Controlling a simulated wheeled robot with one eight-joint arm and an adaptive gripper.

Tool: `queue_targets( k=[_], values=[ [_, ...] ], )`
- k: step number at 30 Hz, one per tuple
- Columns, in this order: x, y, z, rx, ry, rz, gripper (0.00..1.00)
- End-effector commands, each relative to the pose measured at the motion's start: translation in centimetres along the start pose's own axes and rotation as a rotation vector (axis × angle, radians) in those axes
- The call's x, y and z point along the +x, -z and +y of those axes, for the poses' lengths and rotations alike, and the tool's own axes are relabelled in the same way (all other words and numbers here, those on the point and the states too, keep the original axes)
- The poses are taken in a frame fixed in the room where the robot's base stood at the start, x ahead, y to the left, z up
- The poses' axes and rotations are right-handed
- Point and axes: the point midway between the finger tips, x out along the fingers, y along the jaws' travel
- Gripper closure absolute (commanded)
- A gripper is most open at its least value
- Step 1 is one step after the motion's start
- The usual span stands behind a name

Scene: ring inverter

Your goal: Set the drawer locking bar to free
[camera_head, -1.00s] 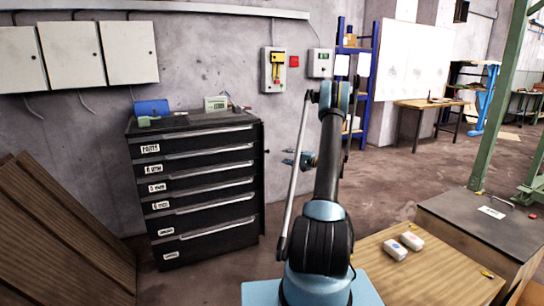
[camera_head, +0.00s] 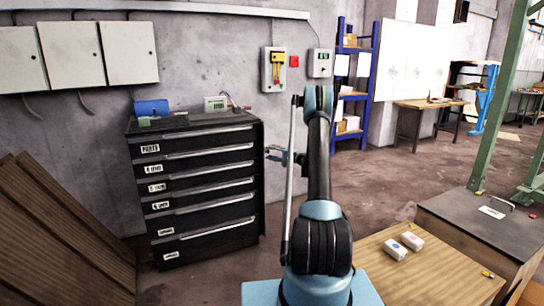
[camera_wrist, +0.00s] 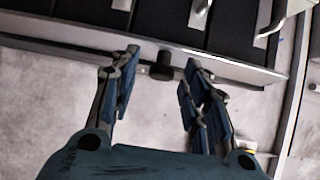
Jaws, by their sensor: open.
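The dark drawer cabinet (camera_head: 205,190) stands against the wall, its drawers shut. Along its right front edge runs a dark upright strip, seemingly the locking bar; in the wrist view this strip (camera_wrist: 75,46) crosses the upper part. A short dark knob (camera_wrist: 162,70) sticks out from it there. My gripper (camera_wrist: 161,60) is open, with one finger on each side of the knob and visible gaps to both. In the head view my gripper (camera_head: 270,153) is just right of the cabinet's edge, where the knob is hard to make out. The lock's position cannot be told.
A blue box (camera_head: 151,107) and a small display unit (camera_head: 215,103) stand on the cabinet. Brown boards (camera_head: 60,230) lean at left. A wooden table (camera_head: 430,275) with two white packs is at right. Floor beyond the cabinet's right is clear.

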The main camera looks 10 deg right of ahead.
Motion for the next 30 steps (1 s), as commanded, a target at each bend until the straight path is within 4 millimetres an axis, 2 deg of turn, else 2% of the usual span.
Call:
queue_targets(
  k=[2,3,8,9,20,30],
  values=[
    [0.0,0.0,0.0,0.0,0.0,0.0,0.58],
    [0.0,0.0,0.0,0.0,0.0,0.0,0.62],
    [0.0,0.0,0.0,0.0,0.0,0.0,0.98],
    [0.0,0.0,0.0,0.0,0.0,0.0,1.0],
    [-0.3,0.6,0.1,-0.001,-0.002,-0.035,1.0],
    [-0.1,2.1,0.2,-0.001,-0.003,-0.257,1.0]
  ],
)
